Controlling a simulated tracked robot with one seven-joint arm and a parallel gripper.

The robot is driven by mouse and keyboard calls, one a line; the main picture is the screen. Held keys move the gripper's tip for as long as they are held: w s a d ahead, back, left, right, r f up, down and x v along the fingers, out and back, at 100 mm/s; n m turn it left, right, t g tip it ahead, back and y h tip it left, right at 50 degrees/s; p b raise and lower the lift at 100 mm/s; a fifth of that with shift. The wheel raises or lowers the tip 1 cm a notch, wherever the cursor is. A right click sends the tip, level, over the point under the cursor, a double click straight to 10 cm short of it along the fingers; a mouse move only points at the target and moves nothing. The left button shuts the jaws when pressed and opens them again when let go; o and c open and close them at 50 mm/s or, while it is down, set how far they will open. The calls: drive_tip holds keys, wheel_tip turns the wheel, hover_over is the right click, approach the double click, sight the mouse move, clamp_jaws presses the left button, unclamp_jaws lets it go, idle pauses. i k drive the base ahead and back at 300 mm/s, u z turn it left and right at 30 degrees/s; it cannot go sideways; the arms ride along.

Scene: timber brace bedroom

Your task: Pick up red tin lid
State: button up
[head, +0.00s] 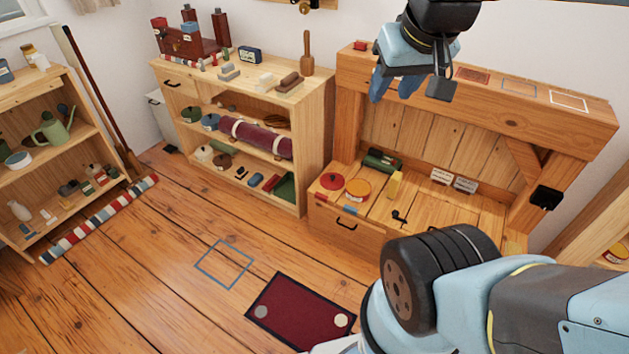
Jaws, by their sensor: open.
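A round red lid (332,181) shows on the low wooden bench (370,215), at its left end. It looks like the red tin lid. An orange-yellow round tin (358,189) with a reddish top stands just to its right. My gripper (411,89) is high at the top of the head view, in front of the bench's upper beam. It points downward, is open and has nothing between its fingers. It is well apart from the red lid, above and to the right of it in the picture.
A green cylinder (383,160), a yellow block (395,185) and a small black item (399,217) are near the lid. The upper beam (480,95) overhangs the bench's back. A shelf unit (302,120) stands left. A dark red mat (300,312) lies on the floor.

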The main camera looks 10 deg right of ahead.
sight(329, 181)
drive_tip(key=u, duration=0.65)
drive_tip(key=k, duration=0.75)
drive_tip(key=u, duration=0.3)
drive_tip(key=i, duration=0.9)
drive_tip(key=z, duration=1.1)
drive_tip(key=i, duration=1.05)
drive_tip(key=z, duration=0.2)
